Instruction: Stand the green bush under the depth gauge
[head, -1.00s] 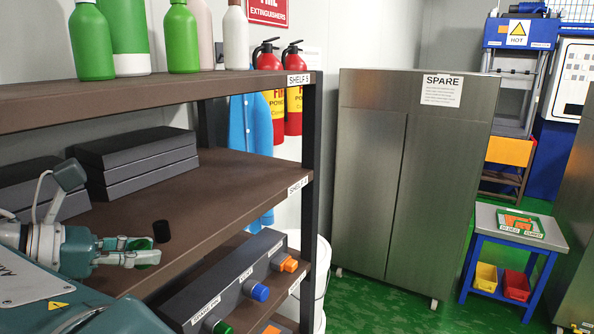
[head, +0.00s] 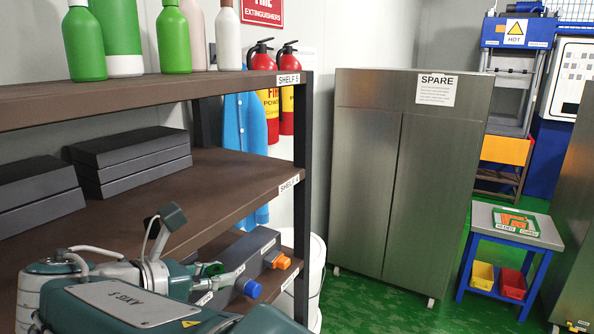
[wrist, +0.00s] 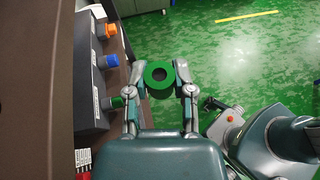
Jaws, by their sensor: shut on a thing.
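The green bush (wrist: 160,89) is a short green ring with a dark round hole, held between the two fingers of my gripper (wrist: 161,76) in the wrist view. In the head view the bush (head: 213,269) shows small and partly hidden at my gripper (head: 222,272), low in front of the shelf rack. My gripper is shut on it, and the bush is in the air over the green floor in the wrist view. I cannot make out a depth gauge in either view.
A grey block with green, blue (wrist: 109,62) and orange (wrist: 111,31) knobs lies on the low shelf, just left of my gripper. Dark boxes (head: 130,158) are on the middle shelf (head: 185,195), bottles above. A steel cabinet (head: 400,180) and blue-legged table (head: 500,255) stand right.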

